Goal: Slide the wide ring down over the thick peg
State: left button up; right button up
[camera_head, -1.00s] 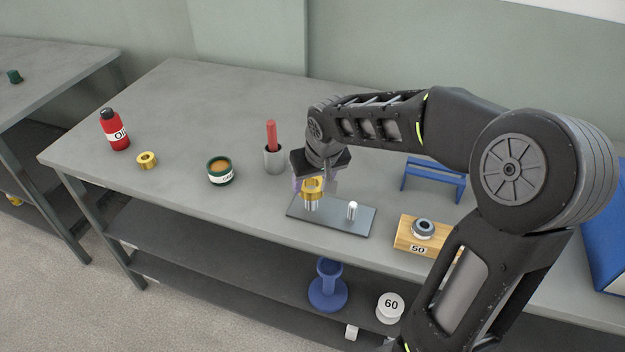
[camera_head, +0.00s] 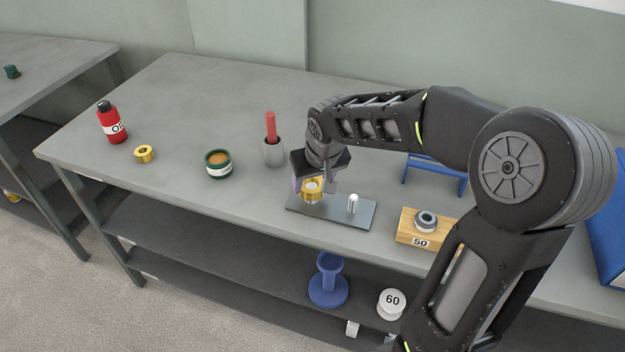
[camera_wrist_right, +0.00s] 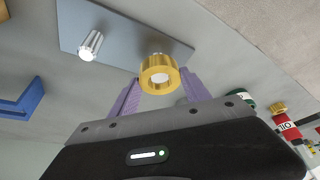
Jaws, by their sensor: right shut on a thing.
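The wide ring (camera_head: 311,196) is brass-coloured and sits around the thick peg (camera_head: 312,185), low near the dark base plate (camera_head: 340,218). In the right wrist view the ring (camera_wrist_right: 159,86) surrounds the peg, whose pale top (camera_wrist_right: 160,78) shows in its hole. My right gripper (camera_head: 314,187) is shut on the ring, with a purple finger on each side of it. The thin metal peg (camera_head: 353,204) stands bare on the same plate; it also shows in the right wrist view (camera_wrist_right: 90,45). My left gripper is not in view.
A second brass ring (camera_head: 144,154), a red oil bottle (camera_head: 112,124), a green tin (camera_head: 218,165) and a grey cup (camera_head: 274,154) stand to the left. A wooden block (camera_head: 408,228) with a grey ring and a blue stand (camera_head: 435,176) are on the right.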

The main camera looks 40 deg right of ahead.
jog(key=shift+f+b, duration=1.1)
jog(key=shift+f, duration=0.25)
jog(key=o, duration=1.6)
jog(key=v, duration=0.7)
jog(key=shift+s+r, duration=0.2)
jog(key=shift+r, duration=0.2)
